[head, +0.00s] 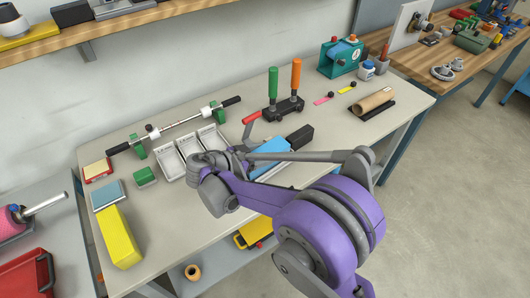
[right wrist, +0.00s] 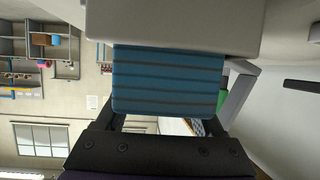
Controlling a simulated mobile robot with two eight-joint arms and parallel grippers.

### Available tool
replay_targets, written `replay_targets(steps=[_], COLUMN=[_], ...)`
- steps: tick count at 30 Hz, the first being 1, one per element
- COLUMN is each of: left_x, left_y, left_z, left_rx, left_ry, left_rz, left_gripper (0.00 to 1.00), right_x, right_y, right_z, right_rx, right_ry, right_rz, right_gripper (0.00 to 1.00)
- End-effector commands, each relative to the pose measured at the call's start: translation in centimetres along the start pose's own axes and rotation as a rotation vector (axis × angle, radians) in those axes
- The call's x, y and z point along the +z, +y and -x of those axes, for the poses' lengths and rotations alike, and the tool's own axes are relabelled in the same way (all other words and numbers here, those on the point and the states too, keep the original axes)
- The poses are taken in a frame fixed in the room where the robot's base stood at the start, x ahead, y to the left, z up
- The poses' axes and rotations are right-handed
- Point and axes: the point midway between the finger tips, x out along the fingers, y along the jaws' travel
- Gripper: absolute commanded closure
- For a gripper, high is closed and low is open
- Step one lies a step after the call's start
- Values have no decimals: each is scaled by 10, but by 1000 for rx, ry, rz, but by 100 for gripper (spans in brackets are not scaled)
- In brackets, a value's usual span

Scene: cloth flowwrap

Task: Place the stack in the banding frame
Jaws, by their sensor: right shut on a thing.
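My right gripper (right wrist: 168,112) is shut on the stack (right wrist: 168,80), a blue block with darker stripes like folded layers, in the right wrist view. In the head view my purple right arm reaches over the table, and its wrist hides most of the gripper. A light blue flat thing (head: 270,152) shows just behind the wrist; I cannot tell whether it is the held stack. Which fixture is the banding frame is not clear. My left gripper is not in view.
White trays (head: 195,147) and a rod on green holders (head: 180,125) lie behind the wrist. A yellow block (head: 120,237) and a blue pad (head: 108,195) lie at the left. A green and an orange handle (head: 296,76) stand upright. The table's right part holds a brown roll (head: 374,100).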

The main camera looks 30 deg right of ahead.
Motion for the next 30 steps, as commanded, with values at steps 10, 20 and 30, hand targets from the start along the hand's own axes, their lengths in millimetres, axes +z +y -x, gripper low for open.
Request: replay_targets(steps=[10,20,30], left_x=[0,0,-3], left_y=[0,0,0], left_z=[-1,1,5], left_rx=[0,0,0], left_ry=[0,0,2], left_rz=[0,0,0], left_gripper=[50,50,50], right_x=[1,0,0], right_y=[0,0,-1], right_z=[0,10,79], right_rx=[0,-1,-4], right_ry=[0,0,-1], right_rz=[0,1,2], right_gripper=[0,0,0])
